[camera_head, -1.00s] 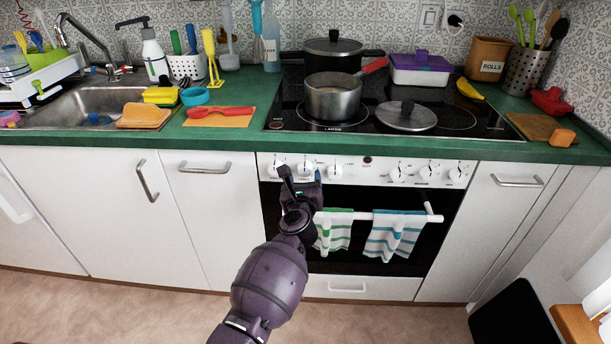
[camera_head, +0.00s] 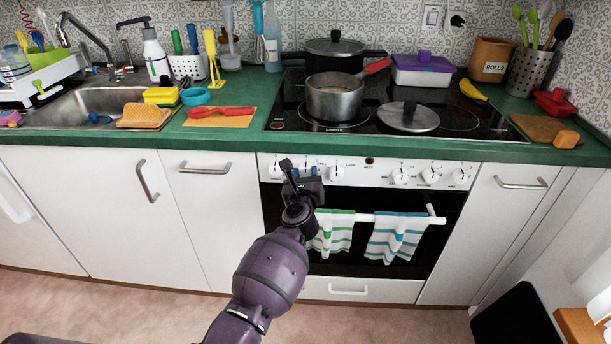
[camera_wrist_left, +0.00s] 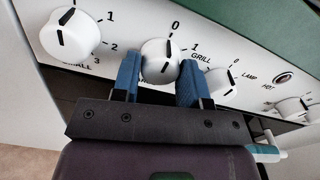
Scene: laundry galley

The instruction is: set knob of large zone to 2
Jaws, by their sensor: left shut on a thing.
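In the left wrist view a white round knob (camera_wrist_left: 158,68) with a black pointer line sits between the blue fingers of my left gripper (camera_wrist_left: 160,70). The gripper is shut on it, a finger on each side. The pointer is up near the 0 mark; a 1 is printed to its right. The label below this knob is mostly hidden by the gripper. In the head view my left gripper (camera_head: 302,171) is at the left group of knobs on the oven panel (camera_head: 385,176) and hides part of them. My right gripper is not in view.
Beside the held knob are the knob near SMALL (camera_wrist_left: 70,36) and the knob near GRILL (camera_wrist_left: 222,82). Below the panel, striped towels (camera_head: 395,238) hang on the oven rail (camera_head: 362,217). A pot (camera_head: 334,99) stands on the cooktop above.

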